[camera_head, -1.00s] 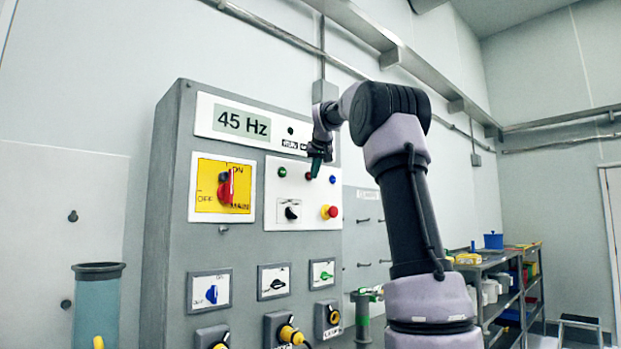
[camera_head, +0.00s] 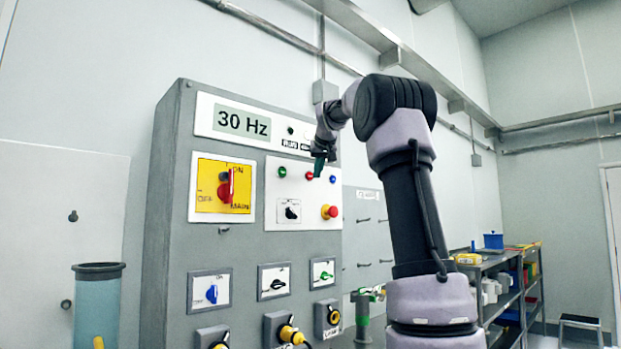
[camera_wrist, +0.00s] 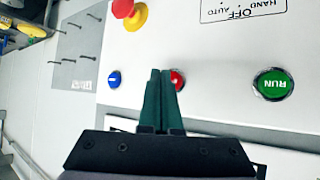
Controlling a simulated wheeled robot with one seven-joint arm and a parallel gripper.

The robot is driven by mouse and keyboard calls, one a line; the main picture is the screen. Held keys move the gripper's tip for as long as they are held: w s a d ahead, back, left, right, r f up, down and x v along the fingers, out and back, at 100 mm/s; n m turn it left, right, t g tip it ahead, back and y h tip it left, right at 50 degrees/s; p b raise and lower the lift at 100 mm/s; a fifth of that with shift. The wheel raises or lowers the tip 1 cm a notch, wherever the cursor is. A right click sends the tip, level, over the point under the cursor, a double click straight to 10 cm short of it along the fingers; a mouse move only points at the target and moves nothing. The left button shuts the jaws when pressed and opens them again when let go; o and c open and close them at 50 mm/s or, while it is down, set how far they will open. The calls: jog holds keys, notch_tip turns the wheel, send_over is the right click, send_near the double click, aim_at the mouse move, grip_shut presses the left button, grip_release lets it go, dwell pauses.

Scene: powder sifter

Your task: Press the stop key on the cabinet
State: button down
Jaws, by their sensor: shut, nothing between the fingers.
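The grey cabinet (camera_head: 168,190) carries a white panel with a row of green, red and blue keys. The red key (camera_head: 309,176), seemingly the stop key, sits between the green key (camera_head: 282,172) and the blue key (camera_head: 332,179). My gripper (camera_head: 318,174) is shut and empty at this row, just right of the red key. In the wrist view the shut dark green fingertips (camera_wrist: 160,76) partly cover the red key (camera_wrist: 178,79). I cannot tell whether they touch it. The green RUN key (camera_wrist: 273,84) is clear of them. The display (camera_head: 241,123) reads 30 Hz.
A red mushroom button (camera_head: 329,212) on a yellow base and a selector switch (camera_head: 290,212) sit below the keys. A red-handled yellow switch (camera_head: 209,202) is left of them. Shelves (camera_head: 513,290) stand at the right, apart from the cabinet.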

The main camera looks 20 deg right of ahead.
jog(key=s, duration=0.1)
jog(key=s+d, duration=0.1)
jog(key=s, duration=0.2)
jog(key=shift+s+d, duration=0.35)
dwell(0.8)
jog(key=s+a+f+g+y, duration=0.1)
jog(key=s+a+f, duration=0.5)
jog(key=s+f, duration=0.3)
jog(key=s+a+f+m+g+y, duration=0.1)
jog(key=s+a+f, duration=0.5)
jog(key=s+f, duration=0.4)
jog(key=s+a+f+m+g+y, duration=0.1)
jog(key=s+a+f, duration=0.5)
jog(key=s, duration=0.9)
notch_tip(320, 180, down, 3)
jog(key=shift+s+a+f+y, duration=0.25)
jog(key=shift+s+y, duration=0.15)
jog(key=shift+y, duration=0.1)
